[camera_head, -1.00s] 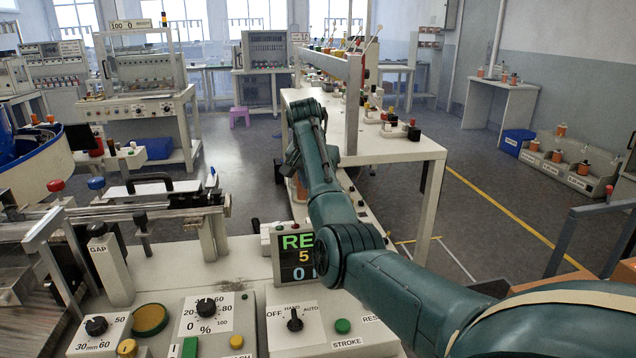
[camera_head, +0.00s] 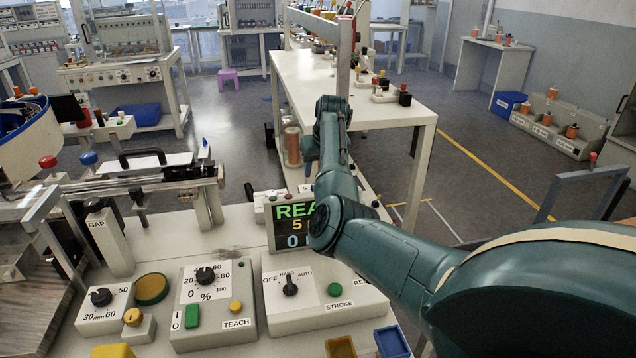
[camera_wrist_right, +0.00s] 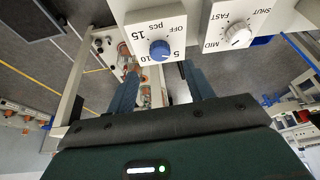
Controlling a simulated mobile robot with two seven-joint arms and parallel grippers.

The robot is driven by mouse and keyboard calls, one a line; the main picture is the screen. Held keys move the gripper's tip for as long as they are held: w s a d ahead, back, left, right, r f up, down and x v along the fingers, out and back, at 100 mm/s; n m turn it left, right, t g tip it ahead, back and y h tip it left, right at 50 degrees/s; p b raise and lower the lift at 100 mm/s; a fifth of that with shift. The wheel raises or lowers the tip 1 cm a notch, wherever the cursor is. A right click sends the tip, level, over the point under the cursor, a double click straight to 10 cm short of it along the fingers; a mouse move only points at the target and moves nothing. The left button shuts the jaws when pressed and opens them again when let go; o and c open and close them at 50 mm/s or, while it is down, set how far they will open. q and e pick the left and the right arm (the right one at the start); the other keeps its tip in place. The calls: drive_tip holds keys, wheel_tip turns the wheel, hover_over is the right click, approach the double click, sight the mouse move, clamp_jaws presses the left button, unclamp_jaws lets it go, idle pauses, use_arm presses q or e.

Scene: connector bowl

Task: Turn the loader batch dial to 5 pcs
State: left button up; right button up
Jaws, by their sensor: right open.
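The batch dial panel (camera_wrist_right: 143,33) is white and shows upside down in the right wrist view, marked OFF, 5, 10, 15 and pcs. Its blue round knob (camera_wrist_right: 160,50) sits in the middle; I cannot tell clearly which mark it points at. My right gripper (camera_wrist_right: 160,75) is open, its two fingers apart on either side below the knob in the picture, with nothing between them. In the head view my right arm reaches forward past the display (camera_head: 292,225); the dial is not discernible there. My left gripper is not in view.
A second dial (camera_wrist_right: 236,36), marked MID, FAST and SHUT, sits beside the batch dial. The near console carries a mode switch (camera_head: 290,286), a percent dial (camera_head: 205,275) and a green stroke button (camera_head: 334,290). A long white table (camera_head: 385,113) stands beyond my arm.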

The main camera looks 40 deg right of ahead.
drive_tip(key=b+x, duration=0.1)
drive_tip(key=x, duration=0.4)
drive_tip(key=shift+w+d+f, duration=0.1)
drive_tip(key=shift+f, duration=0.2)
drive_tip(key=shift+w+f, duration=0.15)
drive_tip(key=shift+f, duration=0.1)
use_arm(q)
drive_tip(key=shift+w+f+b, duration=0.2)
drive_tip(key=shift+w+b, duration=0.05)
drive_tip(key=shift+b, duration=0.05)
use_arm(e)
drive_tip(key=shift+w+d+f, duration=0.1)
drive_tip(key=shift+w+f, duration=0.05)
drive_tip(key=shift+f, duration=0.2)
drive_tip(key=c, duration=1)
drive_tip(key=shift+o, duration=0.2)
drive_tip(key=shift+m+h, duration=0.3)
drive_tip(key=shift+m, duration=0.5)
drive_tip(key=m+g, duration=0.1)
drive_tip(key=m, duration=0.1)
drive_tip(key=shift+w+m+h+b, duration=0.1)
drive_tip(key=shift+m+h+b, duration=0.3)
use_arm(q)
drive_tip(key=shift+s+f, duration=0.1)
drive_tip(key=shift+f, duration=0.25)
